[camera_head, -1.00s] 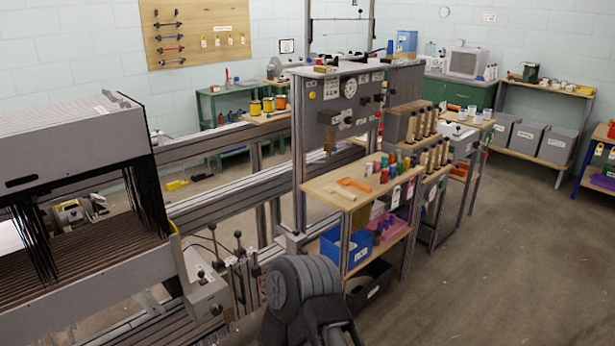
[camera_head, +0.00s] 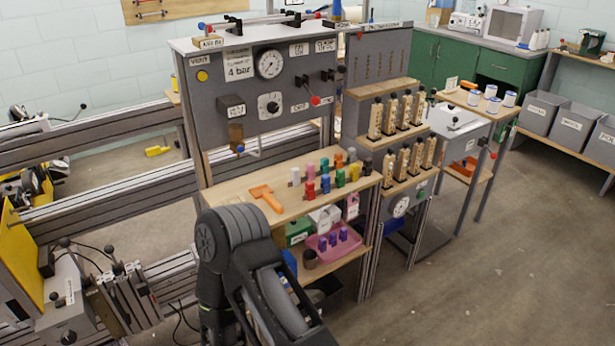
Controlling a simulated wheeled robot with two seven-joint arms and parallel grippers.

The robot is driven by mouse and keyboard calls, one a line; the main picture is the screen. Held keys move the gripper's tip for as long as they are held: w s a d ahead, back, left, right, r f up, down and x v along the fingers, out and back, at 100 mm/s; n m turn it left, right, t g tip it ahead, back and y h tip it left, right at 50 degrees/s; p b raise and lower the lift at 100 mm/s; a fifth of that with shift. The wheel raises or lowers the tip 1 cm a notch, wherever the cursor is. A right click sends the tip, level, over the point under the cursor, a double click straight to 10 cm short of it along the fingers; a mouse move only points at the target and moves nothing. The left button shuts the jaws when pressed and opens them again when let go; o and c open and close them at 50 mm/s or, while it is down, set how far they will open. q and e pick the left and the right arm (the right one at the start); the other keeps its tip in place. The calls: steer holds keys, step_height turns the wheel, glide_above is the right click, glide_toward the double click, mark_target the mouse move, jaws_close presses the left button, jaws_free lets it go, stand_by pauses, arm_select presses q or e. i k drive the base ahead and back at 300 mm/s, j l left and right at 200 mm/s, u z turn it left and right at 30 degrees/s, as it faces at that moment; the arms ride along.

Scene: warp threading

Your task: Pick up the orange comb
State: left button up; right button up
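The orange comb (camera_head: 265,196) lies flat on the wooden top of the workbench (camera_head: 222,192), left of several small coloured spools. It has a wide end and a narrow handle pointing toward the front right. A dark arm link of mine rises from the bottom middle in front of the bench and covers part of its front left. No gripper fingers show, and nothing of mine is seen touching the comb.
Coloured spools (camera_head: 325,183) stand right of the comb. A grey control panel (camera_head: 265,85) with gauges rises behind the bench. A pink bin (camera_head: 333,243) sits on the shelf below. Open floor (camera_head: 470,290) lies to the right.

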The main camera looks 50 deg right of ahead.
mark_target(264, 191)
steer(key=k+l, duration=0.1)
steer(key=l, duration=0.3)
steer(key=k+l, duration=0.1)
steer(key=l, duration=0.75)
steer(key=k, duration=0.05)
